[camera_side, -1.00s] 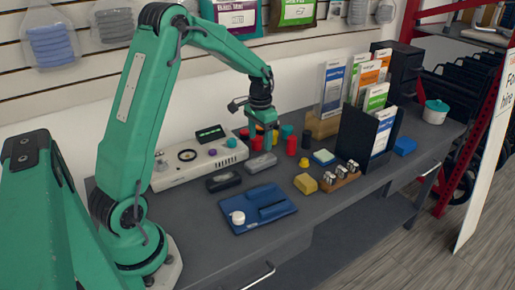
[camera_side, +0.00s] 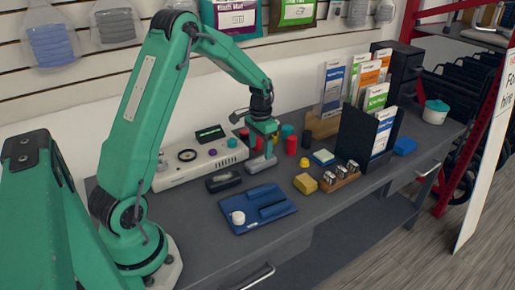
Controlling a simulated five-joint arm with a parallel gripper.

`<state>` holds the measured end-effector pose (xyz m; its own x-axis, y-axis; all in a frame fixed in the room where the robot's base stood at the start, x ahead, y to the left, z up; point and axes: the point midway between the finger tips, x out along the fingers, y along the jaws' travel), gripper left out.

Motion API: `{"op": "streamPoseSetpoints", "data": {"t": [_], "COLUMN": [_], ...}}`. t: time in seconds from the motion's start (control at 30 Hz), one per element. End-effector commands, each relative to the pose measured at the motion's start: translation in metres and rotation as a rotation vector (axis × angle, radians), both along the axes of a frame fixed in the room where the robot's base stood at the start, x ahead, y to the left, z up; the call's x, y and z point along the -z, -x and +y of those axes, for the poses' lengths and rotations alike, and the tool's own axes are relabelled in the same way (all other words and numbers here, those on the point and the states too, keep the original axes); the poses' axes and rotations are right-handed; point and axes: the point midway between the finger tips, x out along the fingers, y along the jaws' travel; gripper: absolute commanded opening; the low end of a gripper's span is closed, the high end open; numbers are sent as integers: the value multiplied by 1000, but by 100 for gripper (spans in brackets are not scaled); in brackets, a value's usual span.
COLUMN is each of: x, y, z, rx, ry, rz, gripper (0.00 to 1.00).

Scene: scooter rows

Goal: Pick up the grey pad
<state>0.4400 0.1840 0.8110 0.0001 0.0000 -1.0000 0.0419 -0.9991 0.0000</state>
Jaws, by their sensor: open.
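The grey pad (camera_side: 257,166) lies on the dark grey worktop, just right of the white panel with knobs. It is a small oblong block, and its right part is hidden behind my gripper. My gripper (camera_side: 265,155) points straight down over the pad, with its green fingers low and close around or in front of it. The jaws are open. I cannot tell from this side whether a finger touches the pad.
A dark pad (camera_side: 223,181) lies left of the grey pad, and a blue tray (camera_side: 257,208) lies in front. The white panel (camera_side: 200,163) is behind left. A yellow block (camera_side: 305,184) sits front right.

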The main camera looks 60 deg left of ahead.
Motion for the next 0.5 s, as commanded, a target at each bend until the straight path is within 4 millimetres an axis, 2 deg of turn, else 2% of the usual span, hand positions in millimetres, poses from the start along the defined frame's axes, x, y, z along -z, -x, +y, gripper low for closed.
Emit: {"op": "streamPoseSetpoints", "data": {"t": [0.3,0.5], "x": [35,45], "y": [-4,-4], "z": [1,1], "rx": [0,0], "ry": [1,0], "rz": [2,0], "gripper": [66,66]}}
